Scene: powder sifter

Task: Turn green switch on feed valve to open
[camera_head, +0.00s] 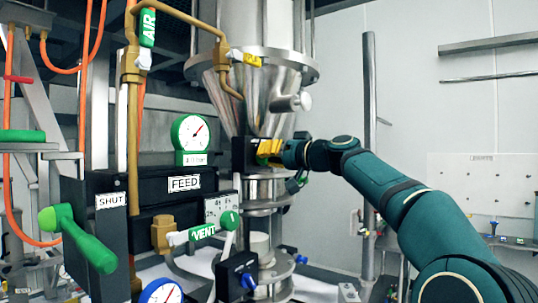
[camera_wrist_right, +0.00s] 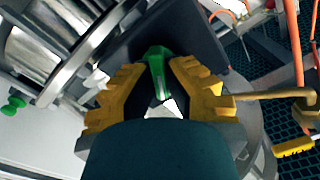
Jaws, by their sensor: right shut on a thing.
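My right gripper (camera_head: 268,150) reaches in from the right and is at a black block (camera_head: 238,154) on the steel column below the hopper. In the right wrist view its yellow fingers (camera_wrist_right: 158,88) stand on both sides of a green switch (camera_wrist_right: 156,62) and are shut on it. The switch lies in front of a dark block (camera_wrist_right: 195,30). A FEED label (camera_head: 185,183) is on a black box left of the column, with a SHUT label (camera_head: 111,200) nearby. My left gripper is not in view.
A large green handle (camera_head: 80,240) sticks out at the front left. A green VENT lever (camera_head: 202,233), a gauge (camera_head: 191,133) and brass pipes (camera_head: 132,110) crowd the left of the column. A grey post (camera_head: 369,150) stands behind my right arm.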

